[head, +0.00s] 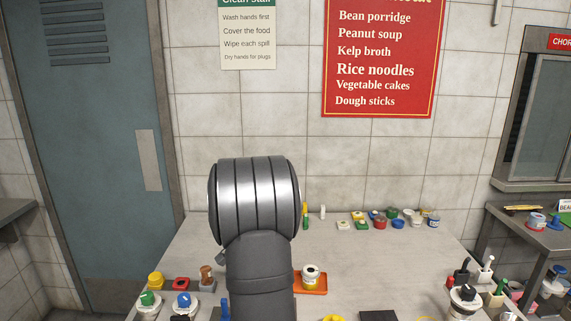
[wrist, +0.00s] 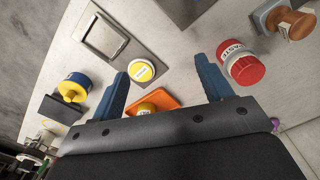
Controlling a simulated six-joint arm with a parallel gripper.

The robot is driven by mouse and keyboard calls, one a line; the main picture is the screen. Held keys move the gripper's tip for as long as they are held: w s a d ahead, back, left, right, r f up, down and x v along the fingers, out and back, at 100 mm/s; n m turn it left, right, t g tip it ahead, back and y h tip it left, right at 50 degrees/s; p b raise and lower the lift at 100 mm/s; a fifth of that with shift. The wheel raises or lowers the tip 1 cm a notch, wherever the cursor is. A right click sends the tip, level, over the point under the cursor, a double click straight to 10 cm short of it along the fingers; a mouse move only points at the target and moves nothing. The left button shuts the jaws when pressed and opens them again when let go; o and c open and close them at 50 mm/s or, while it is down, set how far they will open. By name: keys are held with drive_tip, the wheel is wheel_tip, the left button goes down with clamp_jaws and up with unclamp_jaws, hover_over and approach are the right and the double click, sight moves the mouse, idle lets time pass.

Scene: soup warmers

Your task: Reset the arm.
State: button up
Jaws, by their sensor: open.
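My gripper (wrist: 162,65) shows in the wrist view as two blue fingers spread well apart, with nothing between them in contact. It hangs over the grey table (wrist: 190,75). Below it lie an orange tray (wrist: 168,101) with a yellow-topped item (wrist: 147,107) on it, and a round white and yellow piece (wrist: 142,70) near the left finger. A red jar (wrist: 243,66) is just right of the right finger. In the head view my arm stands upright in the middle and hides part of the table; the gripper itself does not show there.
The head view shows the orange tray (head: 315,288) with a white and yellow jar (head: 310,273) right of my arm. Several small jars (head: 380,221) line the table's back. A blue and yellow jar (wrist: 75,85) and a wooden-knobbed item (wrist: 290,23) flank the gripper.

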drive_tip(key=s+a+f+n, duration=0.1)
drive_tip(key=s+a, duration=0.3)
drive_tip(key=a, duration=0.3)
drive_tip(key=s+a+f+n, duration=0.1)
drive_tip(key=s+a+n, duration=0.1)
drive_tip(key=s+a, duration=0.2)
drive_tip(key=shift+a+f, duration=0.2)
drive_tip(key=shift+a, duration=1.2)
drive_tip(key=w+d+r+m, duration=0.1)
drive_tip(key=w+d+m, duration=0.1)
drive_tip(key=w+d, duration=0.3)
drive_tip(key=w+d+r+m, duration=0.1)
drive_tip(key=w+d, duration=0.4)
drive_tip(key=d, duration=0.7)
drive_tip(key=shift+d+r+m, duration=0.2)
drive_tip(key=shift+d+m, duration=0.1)
drive_tip(key=shift+m, duration=0.2)
drive_tip(key=shift+a, duration=0.1)
